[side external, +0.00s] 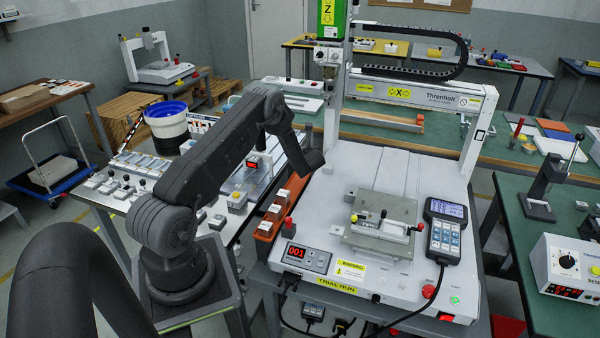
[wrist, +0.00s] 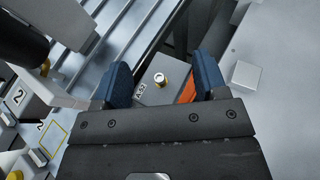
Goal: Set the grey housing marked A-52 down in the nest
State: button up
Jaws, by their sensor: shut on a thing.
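In the wrist view my gripper (wrist: 163,78) has its two blue fingers on either side of the grey housing (wrist: 152,90), shut on it. The housing has a brass insert on top and an A-52 label on its left side. Its underside is hidden, so I cannot tell its height above what lies below. In the side view my wrist is left of the machine's bed, and the fingers and held housing cannot be made out. The nest appears to be the grey fixture (side external: 365,238) with a clamp lever, on the white machine bed (side external: 335,210).
An orange rack (side external: 264,228) with several grey blocks stands left of the bed; orange also shows beside the right finger (wrist: 187,92). A handheld controller (side external: 445,230) stands right of the fixture. The gantry upright (side external: 479,130) rises at the bed's back right.

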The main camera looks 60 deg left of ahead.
notch_tip(320, 180, down, 6)
jog(key=shift+f, duration=0.25)
jog(key=shift+f, duration=0.15)
jog(key=o, duration=1)
